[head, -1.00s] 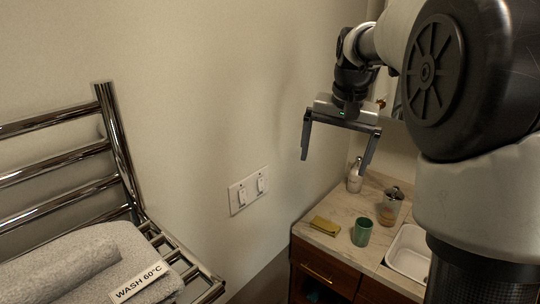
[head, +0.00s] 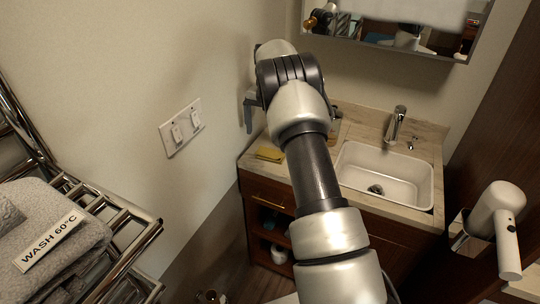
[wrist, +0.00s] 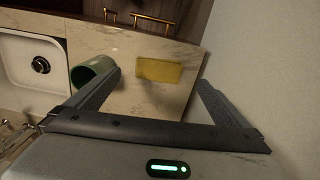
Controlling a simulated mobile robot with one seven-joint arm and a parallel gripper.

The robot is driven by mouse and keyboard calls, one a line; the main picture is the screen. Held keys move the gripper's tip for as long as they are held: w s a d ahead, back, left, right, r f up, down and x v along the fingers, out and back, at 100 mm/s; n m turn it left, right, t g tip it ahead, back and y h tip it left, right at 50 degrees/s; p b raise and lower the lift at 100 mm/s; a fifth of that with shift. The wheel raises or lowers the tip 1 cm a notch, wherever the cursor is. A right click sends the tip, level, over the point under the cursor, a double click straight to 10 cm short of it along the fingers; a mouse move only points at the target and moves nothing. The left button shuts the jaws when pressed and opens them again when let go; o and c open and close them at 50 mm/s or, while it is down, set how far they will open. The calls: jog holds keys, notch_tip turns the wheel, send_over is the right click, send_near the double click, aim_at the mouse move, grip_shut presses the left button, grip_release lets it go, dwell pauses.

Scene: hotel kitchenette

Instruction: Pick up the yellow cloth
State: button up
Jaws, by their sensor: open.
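The yellow cloth (head: 269,154) lies flat on the marble counter near its left front corner. In the wrist view the cloth (wrist: 159,70) is a folded rectangle, seen past the gap between my fingers. My gripper (wrist: 160,85) is open and empty, above the counter and apart from the cloth. In the head view my gripper (head: 248,117) is mostly hidden behind my arm, with one finger showing by the wall.
A green cup (wrist: 92,74) stands beside the cloth, close to one finger. The sink (head: 385,174) is to the right, with a faucet (head: 396,124) behind. The wall with a switch plate (head: 181,128) bounds the left. A towel rack (head: 128,222) stands nearer.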

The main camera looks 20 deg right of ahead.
send_over(269, 151)
jog(key=f, duration=0.4)
jog(key=shift+s+a+f, duration=0.15)
jog(key=shift+s+a, duration=0.1)
jog(key=shift+s, duration=0.1)
jog(key=shift+w+d+f+p, duration=0.1)
jog(key=shift+d+f+p, duration=0.05)
jog(key=shift+f, duration=1.3)
jog(key=shift+w+d+f+p, duration=0.1)
jog(key=shift+f+p, duration=0.05)
jog(key=shift+f, duration=1.25)
jog(key=c, duration=1)
jog(key=shift+r, duration=0.1)
notch_tip(269, 151, up, 10)
jog(key=shift+f, duration=0.1)
